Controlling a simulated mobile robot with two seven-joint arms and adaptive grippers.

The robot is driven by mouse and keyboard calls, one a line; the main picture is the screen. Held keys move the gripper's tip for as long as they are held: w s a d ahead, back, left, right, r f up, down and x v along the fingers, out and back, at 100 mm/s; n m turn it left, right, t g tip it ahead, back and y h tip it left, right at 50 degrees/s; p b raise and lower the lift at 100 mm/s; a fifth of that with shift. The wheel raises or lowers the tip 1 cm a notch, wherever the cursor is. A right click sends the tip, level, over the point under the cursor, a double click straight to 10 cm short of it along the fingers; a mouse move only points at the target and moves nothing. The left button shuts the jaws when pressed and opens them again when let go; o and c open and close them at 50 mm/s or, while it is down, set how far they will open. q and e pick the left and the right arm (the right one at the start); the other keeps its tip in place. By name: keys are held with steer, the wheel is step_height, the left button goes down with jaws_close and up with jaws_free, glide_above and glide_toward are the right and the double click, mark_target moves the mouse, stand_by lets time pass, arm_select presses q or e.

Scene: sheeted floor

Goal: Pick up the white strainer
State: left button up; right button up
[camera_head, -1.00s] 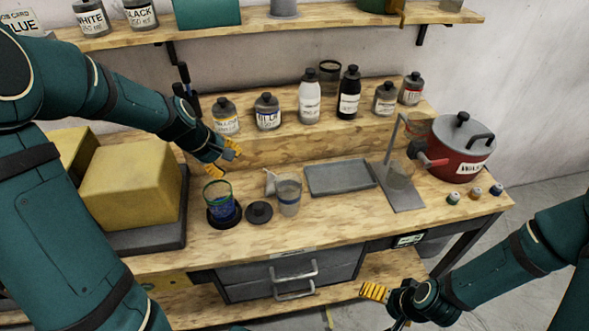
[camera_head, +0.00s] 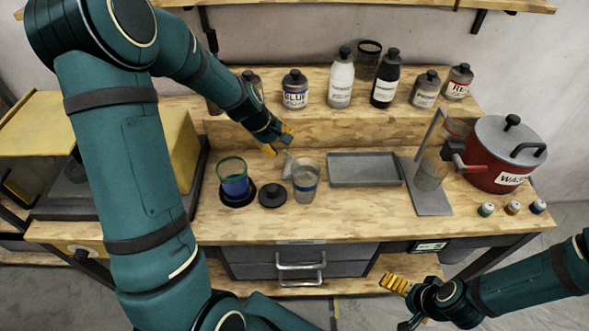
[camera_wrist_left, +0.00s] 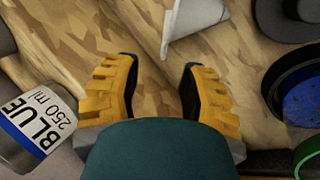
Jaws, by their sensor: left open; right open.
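The white strainer (camera_head: 289,165) is a small pale cone on the bench, close beside the left side of a clear cup (camera_head: 305,182). Part of it also shows at the top of the left wrist view (camera_wrist_left: 192,18), cut off by the frame edge. My left gripper (camera_head: 277,141) is open and empty, just behind and slightly left of the strainer. In the left wrist view its yellow fingers (camera_wrist_left: 157,78) are spread over bare wood, with the strainer ahead of them. My right gripper (camera_head: 398,300) is open and empty, low in front of the bench.
A blue-filled cup (camera_head: 234,182) and a dark lid (camera_head: 272,195) stand left of the clear cup. A grey tray (camera_head: 364,170) lies to the right, then a metal stand (camera_head: 432,200) and a red pot (camera_head: 492,165). Bottles, including the blue-labelled one (camera_head: 295,92), line the raised shelf.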

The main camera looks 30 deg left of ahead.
mark_target(285, 151)
arm_select(q)
steer(key=x, duration=0.2)
steer(key=b+x, duration=0.1)
steer(key=x, duration=0.1)
steer(key=shift+s+a+f, duration=0.1)
steer(key=shift+s+f, duration=0.15)
steer(key=shift+w+f, duration=0.25)
steer(key=shift+f, duration=0.2)
jaws_close()
